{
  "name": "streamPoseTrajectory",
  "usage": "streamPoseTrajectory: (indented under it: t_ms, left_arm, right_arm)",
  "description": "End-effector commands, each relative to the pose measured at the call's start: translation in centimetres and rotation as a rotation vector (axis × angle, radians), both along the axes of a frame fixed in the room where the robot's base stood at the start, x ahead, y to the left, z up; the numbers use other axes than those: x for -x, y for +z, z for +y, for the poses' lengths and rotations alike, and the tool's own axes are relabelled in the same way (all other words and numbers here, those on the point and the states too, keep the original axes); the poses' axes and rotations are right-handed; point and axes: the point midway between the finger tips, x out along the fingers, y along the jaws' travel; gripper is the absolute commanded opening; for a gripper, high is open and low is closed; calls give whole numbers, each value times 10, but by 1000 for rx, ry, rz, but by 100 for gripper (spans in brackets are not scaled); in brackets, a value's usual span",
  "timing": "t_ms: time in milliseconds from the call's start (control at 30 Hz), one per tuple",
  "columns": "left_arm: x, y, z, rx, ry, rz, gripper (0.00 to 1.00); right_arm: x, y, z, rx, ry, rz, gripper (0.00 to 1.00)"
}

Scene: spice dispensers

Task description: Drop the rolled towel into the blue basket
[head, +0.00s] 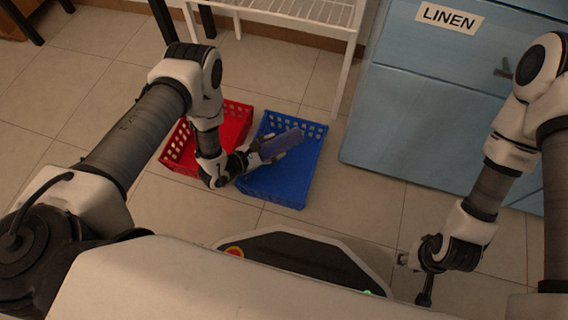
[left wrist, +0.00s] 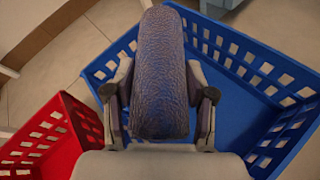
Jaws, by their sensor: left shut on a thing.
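The rolled towel (head: 282,145) is blue-purple and is held between the fingers of my left gripper (head: 268,152). In the left wrist view the towel (left wrist: 162,75) fills the space between the two fingers of the gripper (left wrist: 160,105). The blue basket (head: 312,160) stands on the floor, and the towel is over its opening. In the left wrist view the basket's blue wall (left wrist: 245,58) shows behind and to the right of the towel. My right gripper (head: 412,262) is low at the right, away from the baskets; its fingers are too small to judge.
A red basket (head: 238,112) stands just left of the blue one, partly behind my left arm. A blue cabinet (head: 400,125) labelled LINEN is at the right. A white slatted rack (head: 300,12) stands behind the baskets. Tiled floor is clear between the blue basket and cabinet.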

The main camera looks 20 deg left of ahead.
Motion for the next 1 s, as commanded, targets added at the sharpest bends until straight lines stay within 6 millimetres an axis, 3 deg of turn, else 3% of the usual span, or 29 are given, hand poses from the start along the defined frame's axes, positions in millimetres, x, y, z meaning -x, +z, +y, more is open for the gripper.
streamPoseTrajectory:
  t_ms: [33,100,433,467,500,533,867,1000]
  left_arm:
    - [0,-15,0,0,0,0,16]
    - [0,-22,0,0,0,0,16]
    - [0,-23,0,0,0,0,16]
    - [0,-23,0,0,0,0,65]
    - [0,-23,0,0,0,0,80]
    - [0,-23,0,0,0,0,84]
    - [1,-23,1,-1,1,2,84]
    - [14,-17,11,0,3,4,84]
  right_arm:
    - [0,-15,0,0,-2,-1,40]
    - [-1,-21,0,0,-4,-2,40]
    - [-2,-21,-1,1,-5,-4,40]
    - [-2,-21,-1,1,-5,-4,40]
    - [-2,-21,-1,1,-5,-4,40]
    - [-2,-21,-1,1,-5,-4,40]
    - [-1,-22,-1,1,-5,-3,40]
    - [-1,-22,-1,1,-5,-3,40]
